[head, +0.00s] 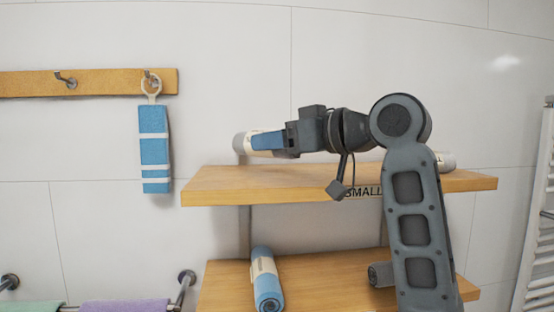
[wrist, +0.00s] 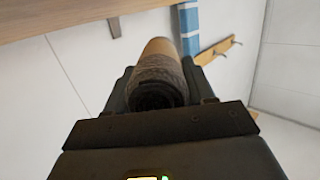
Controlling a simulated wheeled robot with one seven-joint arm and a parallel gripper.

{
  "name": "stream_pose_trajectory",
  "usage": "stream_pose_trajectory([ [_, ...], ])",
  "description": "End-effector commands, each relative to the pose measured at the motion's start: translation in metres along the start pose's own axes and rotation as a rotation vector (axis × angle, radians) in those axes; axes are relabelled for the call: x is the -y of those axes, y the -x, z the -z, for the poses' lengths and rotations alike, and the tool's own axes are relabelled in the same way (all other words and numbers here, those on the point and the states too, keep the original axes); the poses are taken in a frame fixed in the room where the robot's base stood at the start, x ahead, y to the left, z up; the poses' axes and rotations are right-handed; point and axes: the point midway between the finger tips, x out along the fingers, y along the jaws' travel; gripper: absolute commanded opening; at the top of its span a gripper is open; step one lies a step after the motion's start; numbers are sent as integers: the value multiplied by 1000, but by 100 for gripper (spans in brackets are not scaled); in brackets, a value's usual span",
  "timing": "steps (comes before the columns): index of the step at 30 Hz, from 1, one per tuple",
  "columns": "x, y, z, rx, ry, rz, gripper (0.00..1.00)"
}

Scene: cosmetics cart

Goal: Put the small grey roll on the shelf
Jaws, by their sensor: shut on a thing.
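My gripper (head: 268,142) is shut on a small roll (head: 240,144) with a cream band, which sticks out to the left. In the wrist view the held roll (wrist: 158,72) looks grey with a tan band, lying between the fingers (wrist: 160,90). In the head view it shows just above the left part of the upper wooden shelf (head: 225,185), whose front edge reads "SMALL". I cannot tell whether it touches the board. In the wrist view a wooden board (wrist: 60,17) runs along the top left, apart from the roll.
A light roll (head: 446,162) lies at the upper shelf's right, partly behind my arm. The lower shelf (head: 325,285) holds a blue roll (head: 266,280) and a grey roll (head: 381,274). A blue towel (head: 154,150) hangs from the hook rail (head: 105,83). A radiator (head: 538,220) is at right.

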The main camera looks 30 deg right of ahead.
Motion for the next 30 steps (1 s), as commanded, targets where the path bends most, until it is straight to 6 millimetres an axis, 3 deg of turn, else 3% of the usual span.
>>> stream_pose_trajectory([
  [9, 0, -5, -36, 2, -3, 0, 22],
  [21, 0, -6, -42, 1, -1, 0, 22],
  [22, 0, -6, -40, 1, -1, 0, 56],
  [30, 0, -6, -40, 1, -1, 0, 79],
])
